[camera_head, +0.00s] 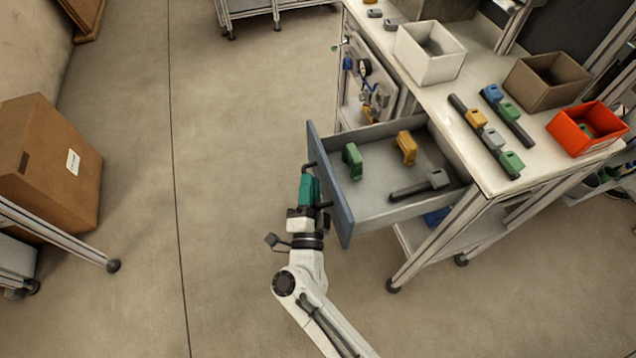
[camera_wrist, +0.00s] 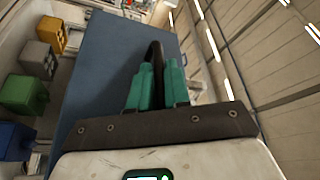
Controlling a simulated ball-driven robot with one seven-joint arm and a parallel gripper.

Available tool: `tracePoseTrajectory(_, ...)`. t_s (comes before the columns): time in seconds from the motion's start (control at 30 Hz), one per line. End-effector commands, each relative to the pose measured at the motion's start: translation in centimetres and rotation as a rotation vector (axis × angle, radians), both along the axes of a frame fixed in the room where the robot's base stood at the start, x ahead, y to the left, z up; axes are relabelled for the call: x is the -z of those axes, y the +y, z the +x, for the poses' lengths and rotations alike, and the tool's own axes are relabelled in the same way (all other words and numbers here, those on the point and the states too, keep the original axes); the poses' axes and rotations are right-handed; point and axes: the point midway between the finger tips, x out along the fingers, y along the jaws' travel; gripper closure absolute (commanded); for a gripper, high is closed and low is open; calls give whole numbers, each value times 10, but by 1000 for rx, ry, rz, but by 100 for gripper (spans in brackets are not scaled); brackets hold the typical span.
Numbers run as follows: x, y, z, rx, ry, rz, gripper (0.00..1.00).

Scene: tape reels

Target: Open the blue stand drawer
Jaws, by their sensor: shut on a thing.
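The stand drawer with the blue front panel (camera_head: 339,205) is pulled well out from the white workbench, and its grey inside shows. In the wrist view the blue panel (camera_wrist: 100,75) fills the middle left. A dark bar handle (camera_head: 309,167) is on the outer side of the front. My gripper (camera_head: 311,188) is at this handle, its teal fingers closed on it. In the wrist view the fingers (camera_wrist: 157,85) lie on both sides of the dark handle (camera_wrist: 154,56).
In the drawer are a green piece (camera_head: 352,160), a yellow piece (camera_head: 405,148) and a dark tool (camera_head: 420,186). The bench top carries a white bin (camera_head: 428,65), a brown bin (camera_head: 545,90) and a red bin (camera_head: 580,140). Floor left of the drawer is clear up to a cardboard box (camera_head: 50,165).

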Motion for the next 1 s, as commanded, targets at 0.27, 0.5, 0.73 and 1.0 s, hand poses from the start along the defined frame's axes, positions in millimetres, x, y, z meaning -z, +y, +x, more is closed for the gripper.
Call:
tracePoseTrajectory(0.27, 2, 0, -1, -1, 4, -1, 100)
tracePoseTrajectory(0.5, 2, 0, -1, -1, 3, 0, 77)
tracePoseTrajectory(0.73, 4, 1, -9, -1, 3, -1, 77)
tracePoseTrajectory(1.0, 15, 2, -56, -3, 5, 0, 77)
